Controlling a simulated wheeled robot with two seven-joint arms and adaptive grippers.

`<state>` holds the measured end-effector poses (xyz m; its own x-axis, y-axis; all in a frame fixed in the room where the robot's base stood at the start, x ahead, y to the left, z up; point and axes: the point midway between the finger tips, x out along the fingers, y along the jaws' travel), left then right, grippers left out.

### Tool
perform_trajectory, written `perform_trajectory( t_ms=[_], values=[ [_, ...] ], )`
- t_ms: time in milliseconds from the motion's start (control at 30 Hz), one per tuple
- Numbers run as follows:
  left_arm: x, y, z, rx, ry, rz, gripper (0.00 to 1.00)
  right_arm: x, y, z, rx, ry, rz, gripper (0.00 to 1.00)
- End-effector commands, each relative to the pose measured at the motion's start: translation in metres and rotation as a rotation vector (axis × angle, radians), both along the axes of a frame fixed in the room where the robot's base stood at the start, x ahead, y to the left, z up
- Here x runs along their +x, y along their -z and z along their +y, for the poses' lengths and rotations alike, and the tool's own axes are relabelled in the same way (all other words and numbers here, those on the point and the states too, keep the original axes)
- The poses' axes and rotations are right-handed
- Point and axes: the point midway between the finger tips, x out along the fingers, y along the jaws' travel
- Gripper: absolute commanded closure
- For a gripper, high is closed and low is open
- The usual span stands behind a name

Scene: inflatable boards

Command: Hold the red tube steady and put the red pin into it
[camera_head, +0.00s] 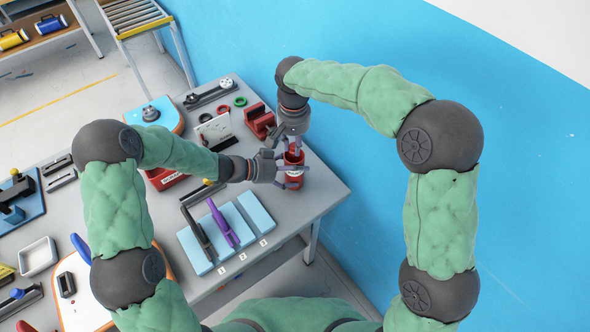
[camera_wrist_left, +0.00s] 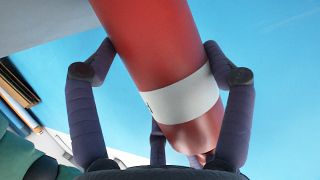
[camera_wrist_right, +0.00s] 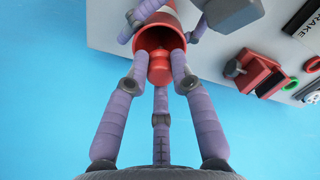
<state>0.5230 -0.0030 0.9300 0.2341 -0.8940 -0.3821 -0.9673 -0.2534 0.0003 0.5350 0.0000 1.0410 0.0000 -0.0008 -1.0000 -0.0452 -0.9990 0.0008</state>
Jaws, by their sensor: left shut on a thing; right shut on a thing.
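My right gripper (camera_head: 293,141) is above the tube's open top, shut on the red pin (camera_wrist_right: 160,68). In the right wrist view the pin is at the mouth of the tube (camera_wrist_right: 141,42), its lower part hidden inside the rim. How deep it sits I cannot tell.
Blue boards (camera_head: 257,211) with black and purple (camera_head: 222,222) tools lie in front of the left forearm. A red block (camera_head: 259,121), small rings (camera_head: 240,101) and a white card stand (camera_head: 214,131) are behind the grippers. The blue wall (camera_head: 375,190) is to the right.

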Motion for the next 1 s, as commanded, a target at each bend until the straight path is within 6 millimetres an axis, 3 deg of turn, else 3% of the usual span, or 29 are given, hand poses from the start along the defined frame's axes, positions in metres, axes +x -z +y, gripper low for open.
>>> perform_trajectory(
  t_ms=[500, 867, 900, 967, 1000],
  values=[
    [0.000, 0.000, 0.000, 0.000, 0.000, 0.000, 0.51, 0.000, 0.030, 0.000, 0.000, 0.000, 0.001, 1.00],
    [0.000, 0.000, 0.000, 0.000, 0.000, 0.000, 0.51, 0.000, 0.033, 0.000, 0.000, 0.000, 0.000, 1.00],
    [0.000, 0.000, 0.000, 0.000, 0.000, 0.000, 0.51, 0.000, 0.033, 0.000, 0.000, 0.000, 0.000, 0.64],
    [0.000, 0.000, 0.000, 0.000, 0.000, 0.000, 0.51, 0.000, 0.033, 0.000, 0.000, 0.000, 0.000, 0.48],
    [0.000, 0.000, 0.000, 0.000, 0.000, 0.000, 0.51, 0.000, 0.033, 0.000, 0.000, 0.000, 0.000, 0.48]
  ],
)
